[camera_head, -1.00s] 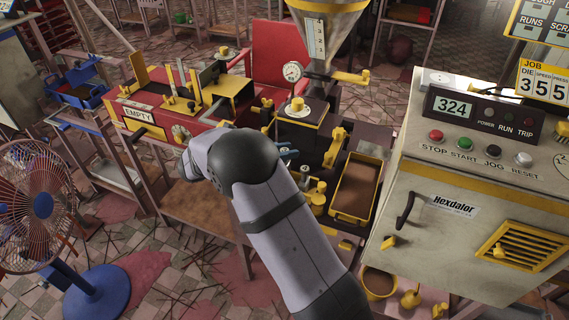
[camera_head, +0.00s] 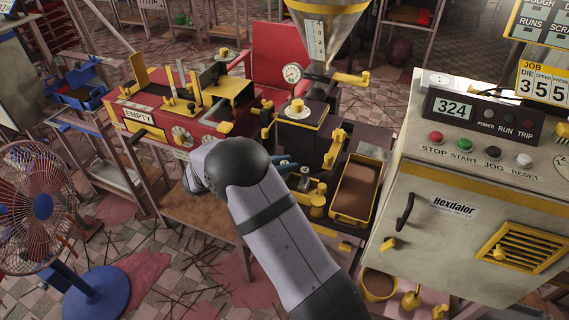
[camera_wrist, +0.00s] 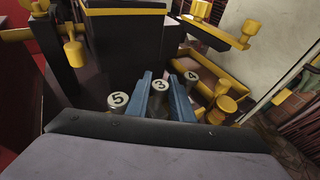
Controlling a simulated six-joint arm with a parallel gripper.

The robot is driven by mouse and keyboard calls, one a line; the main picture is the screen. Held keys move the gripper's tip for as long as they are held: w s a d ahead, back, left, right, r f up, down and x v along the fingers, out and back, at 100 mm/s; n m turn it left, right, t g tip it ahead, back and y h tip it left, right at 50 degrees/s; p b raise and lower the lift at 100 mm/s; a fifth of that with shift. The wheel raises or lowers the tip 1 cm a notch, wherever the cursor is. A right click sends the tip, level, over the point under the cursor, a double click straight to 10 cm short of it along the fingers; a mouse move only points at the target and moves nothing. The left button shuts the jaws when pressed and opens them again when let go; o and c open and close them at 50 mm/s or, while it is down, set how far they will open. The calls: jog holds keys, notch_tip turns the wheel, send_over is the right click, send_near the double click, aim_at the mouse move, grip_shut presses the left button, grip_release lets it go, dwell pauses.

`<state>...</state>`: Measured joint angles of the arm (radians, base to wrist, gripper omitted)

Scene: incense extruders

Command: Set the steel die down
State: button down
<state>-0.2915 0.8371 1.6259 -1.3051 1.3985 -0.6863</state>
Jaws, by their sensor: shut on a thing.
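My gripper (camera_wrist: 166,98), with two blue fingers, is shut on a steel die marked 3 (camera_wrist: 160,86), which stands upright between the fingertips in the wrist view. A die marked 5 (camera_wrist: 118,99) is just left of the fingers, and a die marked 4 (camera_wrist: 190,76) is just right of them. The lower ends of the dies are hidden, so I cannot tell whether the held die touches what is below it. In the head view the blue fingers (camera_head: 285,165) show past my wrist, beside the dark extruder (camera_head: 301,118).
A yellow-rimmed tray (camera_head: 334,213) of brown material is right of the gripper. Yellow knobs (camera_wrist: 227,104) stand close on the right in the wrist view. The beige Hexdalor cabinet (camera_head: 440,235) is farther right. The red machine marked EMPTY (camera_head: 160,130) is to the left.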

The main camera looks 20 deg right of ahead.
jog(key=c, duration=1.8)
grip_release()
jog(key=shift+c, duration=0.2)
jog(key=shift+r, duration=0.15)
jog(key=b+v, duration=0.1)
jog(key=v, duration=1.1)
jog(key=s+d+f+m+g+y, duration=0.2)
jog(key=s+d+f+m+y, duration=0.15)
jog(key=s, duration=0.35)
jog(key=s+d+f+m+g+y, duration=0.2)
jog(key=s+m+y, duration=0.25)
jog(key=s, duration=0.25)
jog(key=s+a+f+m+y, duration=0.1)
jog(key=s+a+m+y, duration=0.1)
jog(key=s+m, duration=0.3)
jog(key=s+a+f+m+t+y, duration=0.1)
jog(key=s+a+f+m+y, duration=0.1)
jog(key=s+m+y, duration=0.2)
jog(key=shift+s+a+f+m, duration=0.25)
jog(key=shift+s+m, duration=0.55)
jog(key=shift+m, duration=0.8)
